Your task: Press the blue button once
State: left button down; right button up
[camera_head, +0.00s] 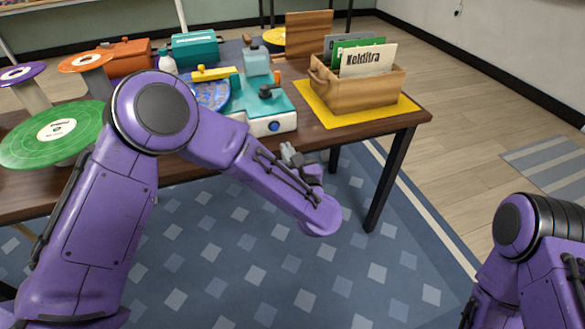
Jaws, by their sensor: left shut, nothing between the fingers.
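The blue button (274,126) is a small round knob on the front face of a teal and white machine (286,105) on the wooden table. My left arm comes in from the left, and its gripper (287,148) is just in front of the table edge, a little below and to the right of the button. The gripper looks small and grey, is shut and holds nothing. It appears apart from the button, though the exact gap is hard to tell. My right arm shows at the lower right, with its gripper out of view.
A wooden crate (355,92) with upright cards stands on a yellow mat (328,118) right of the machine. A green disc (55,133), purple disc (20,75) and orange disc (84,61) are at left. A teal box (195,47) stands behind.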

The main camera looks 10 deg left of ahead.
pick_arm(q)
jog(key=v, duration=0.5)
jog(key=shift+d+f, duration=0.15)
jog(key=shift+d, duration=0.05)
dwell(0.5)
